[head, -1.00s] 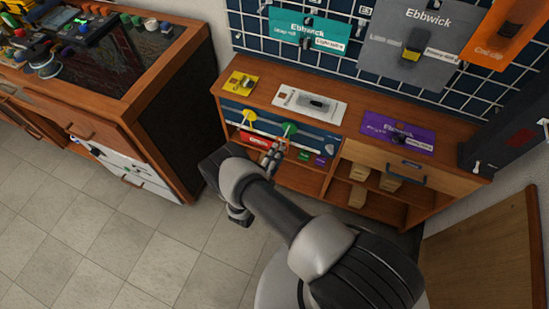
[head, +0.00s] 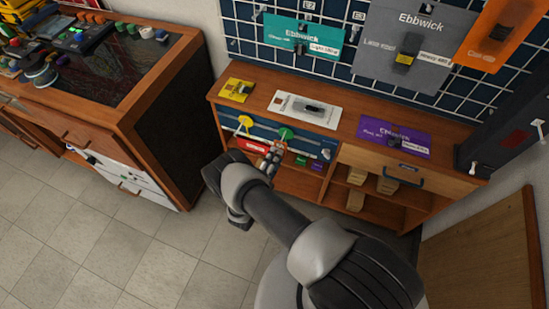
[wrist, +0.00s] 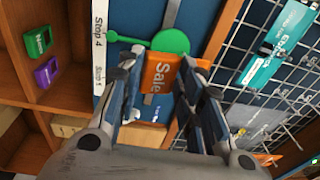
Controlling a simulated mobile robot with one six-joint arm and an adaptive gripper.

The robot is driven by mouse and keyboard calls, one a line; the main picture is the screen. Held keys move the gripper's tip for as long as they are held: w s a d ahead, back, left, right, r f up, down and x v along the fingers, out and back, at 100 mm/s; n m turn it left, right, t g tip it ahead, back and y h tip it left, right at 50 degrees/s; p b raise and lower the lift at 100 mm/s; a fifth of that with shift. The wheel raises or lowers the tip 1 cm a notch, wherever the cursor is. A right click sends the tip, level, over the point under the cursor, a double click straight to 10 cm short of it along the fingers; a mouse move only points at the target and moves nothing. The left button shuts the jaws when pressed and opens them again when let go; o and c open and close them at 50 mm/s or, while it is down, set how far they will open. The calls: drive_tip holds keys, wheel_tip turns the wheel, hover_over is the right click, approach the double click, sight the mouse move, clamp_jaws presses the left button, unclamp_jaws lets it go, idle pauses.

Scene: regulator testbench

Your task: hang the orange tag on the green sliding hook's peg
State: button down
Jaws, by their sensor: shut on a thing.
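My gripper (wrist: 160,84) is shut on the orange tag (wrist: 161,72), which bears the word "Sale" and sits between the fingers in the wrist view. The green sliding hook (wrist: 171,42) shows as a round disc with an arm to the left, right at the tag's upper edge. I cannot tell whether they touch, and its peg is not clear. In the head view, the green hook (head: 285,133) is on the blue rail panel at the cabinet front, with my gripper (head: 274,151) just below it. The tag is not clear there.
A yellow hook (head: 246,121) is left of the green one. A white strip (wrist: 99,50) reads "Stop 4". Small green (wrist: 38,41) and purple (wrist: 46,73) cards stand in the shelf. A wire grid (head: 340,80) with large cards rises behind the cabinet top (head: 352,107).

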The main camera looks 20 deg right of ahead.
drive_tip(key=c, duration=1)
unclamp_jaws()
drive_tip(key=shift+c, duration=0.2)
drive_tip(key=shift+a, duration=0.1)
drive_tip(key=v, duration=1.1)
drive_tip(key=shift+s+a, duration=0.2)
drive_tip(key=shift+s, duration=0.2)
